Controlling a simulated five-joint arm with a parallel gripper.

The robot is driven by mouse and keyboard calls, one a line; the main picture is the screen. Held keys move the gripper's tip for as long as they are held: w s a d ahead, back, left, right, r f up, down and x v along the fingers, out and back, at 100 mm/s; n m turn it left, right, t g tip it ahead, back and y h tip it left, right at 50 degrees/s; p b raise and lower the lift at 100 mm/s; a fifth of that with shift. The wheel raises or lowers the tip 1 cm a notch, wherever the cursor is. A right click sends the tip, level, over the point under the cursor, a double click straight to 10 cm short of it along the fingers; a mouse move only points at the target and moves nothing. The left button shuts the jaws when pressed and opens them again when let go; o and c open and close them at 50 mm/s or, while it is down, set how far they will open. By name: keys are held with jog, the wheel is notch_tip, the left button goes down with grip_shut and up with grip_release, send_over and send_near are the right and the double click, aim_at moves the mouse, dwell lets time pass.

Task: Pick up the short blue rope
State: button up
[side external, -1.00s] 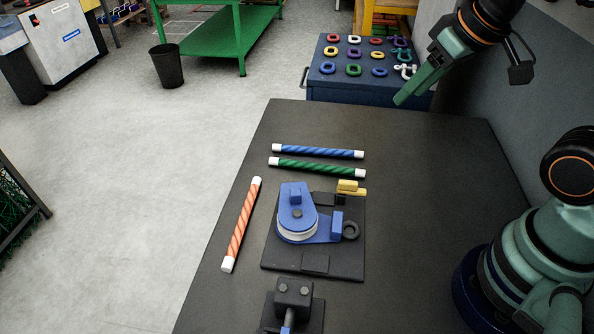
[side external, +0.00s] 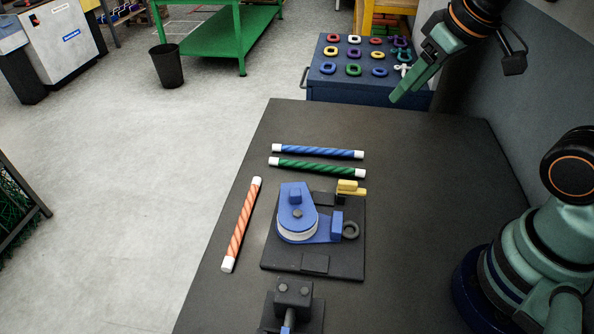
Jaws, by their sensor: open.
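The short blue rope (side external: 318,151) lies flat near the far edge of the dark table (side external: 430,230), with white ends, running left to right. A green rope (side external: 318,167) with white ends lies just in front of it, nearly parallel. An orange rope (side external: 241,224) lies along the left table edge. My gripper (side external: 398,92) is open and empty, raised in the air up and to the right of the blue rope, clear of it. One finger partly hides the other.
A blue pulley (side external: 297,213) on a black plate (side external: 345,262) with a yellow part (side external: 350,188) stands in front of the ropes. A black clamp-like fixture (side external: 292,297) is nearer. A blue cabinet (side external: 330,93) holding colored rings and shackles stands behind.

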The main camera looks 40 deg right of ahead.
aim_at(318, 151)
jog(key=w+d+f+n+g, duration=0.2)
jog(key=w+f+n+g, duration=0.15)
jog(key=w+f, duration=0.3)
jog(key=w+d+f+n+g, duration=0.2)
jog(key=w+f+n, duration=0.35)
jog(key=w, duration=0.25)
jog(key=f, duration=1.3)
jog(key=shift+w+a, duration=0.25)
jog(key=shift+a, duration=0.1)
jog(key=shift+c, duration=0.3)
grip_shut()
